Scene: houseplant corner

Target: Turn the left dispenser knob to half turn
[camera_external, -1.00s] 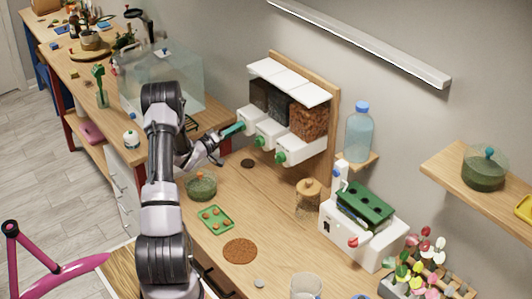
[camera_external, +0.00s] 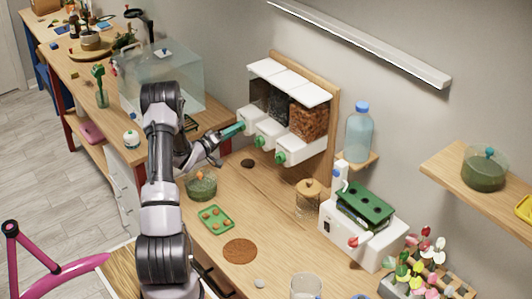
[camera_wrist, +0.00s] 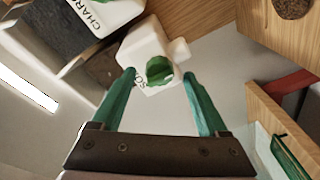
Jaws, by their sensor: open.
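The left dispenser knob (camera_wrist: 160,70) is a round green knob on the front of a white dispenser body (camera_wrist: 150,45). In the wrist view it sits between the tips of my gripper (camera_wrist: 158,75), whose two teal fingers are open, one on each side, with visible gaps. In the external view my gripper (camera_external: 236,130) reaches the front of the left dispenser (camera_external: 254,120) and largely covers its knob. Part of a black label shows on the white body. The wrist view does not show clearly how far the knob is turned.
The middle knob (camera_external: 261,141) and right knob (camera_external: 281,157) stick out close by on their dispensers. A glass tank (camera_external: 175,80) stands to the left. Below, the wooden bench holds a green jar (camera_external: 201,187), a green tray (camera_external: 216,218) and a brown disc (camera_external: 240,251).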

